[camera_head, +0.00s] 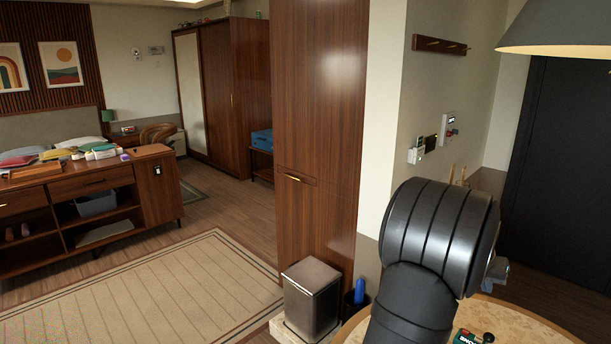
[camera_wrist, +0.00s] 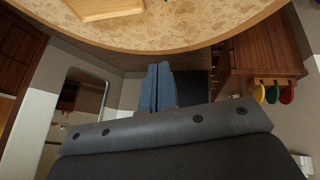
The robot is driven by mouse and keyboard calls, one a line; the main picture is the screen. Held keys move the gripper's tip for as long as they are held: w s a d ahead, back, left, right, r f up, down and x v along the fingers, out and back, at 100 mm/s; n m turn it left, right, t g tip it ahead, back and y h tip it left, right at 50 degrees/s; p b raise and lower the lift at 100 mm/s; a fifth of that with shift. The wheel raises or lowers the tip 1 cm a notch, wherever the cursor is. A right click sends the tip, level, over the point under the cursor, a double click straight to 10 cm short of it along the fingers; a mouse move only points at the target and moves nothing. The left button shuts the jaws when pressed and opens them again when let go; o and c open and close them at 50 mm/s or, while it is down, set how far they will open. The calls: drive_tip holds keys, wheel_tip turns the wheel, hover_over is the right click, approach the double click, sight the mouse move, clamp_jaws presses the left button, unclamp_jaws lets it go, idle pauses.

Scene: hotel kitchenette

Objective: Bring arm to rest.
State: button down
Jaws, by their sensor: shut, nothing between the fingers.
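My gripper (camera_wrist: 157,68) shows in the wrist view as two blue-grey fingers side by side and touching. It is shut and empty. Its fingertips point toward the edge of a round, speckled tabletop (camera_wrist: 215,28), which appears across the top of that view; I cannot tell the gap between them. In the head view my dark arm stands raised at the right, in front of the round table (camera_head: 525,322). The gripper itself cannot be made out there.
A wooden tray (camera_wrist: 105,9) lies on the table in the wrist view. Yellow, green and red items (camera_wrist: 272,94) hang at the right. In the head view, a metal bin (camera_head: 312,300) stands beside a wooden cabinet (camera_head: 318,130). A patterned rug (camera_head: 150,295) covers open floor at left.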

drive_tip(key=s+a+r+y, duration=0.1)
drive_tip(key=a+r+y, duration=0.1)
drive_tip(key=a+r, duration=0.3)
drive_tip(key=shift+s+r+m+t+y, duration=0.2)
drive_tip(key=shift+s+m+t+y, duration=0.1)
drive_tip(key=shift+m+t, duration=0.1)
idle(0.9)
drive_tip(key=c, duration=2.2)
unclamp_jaws()
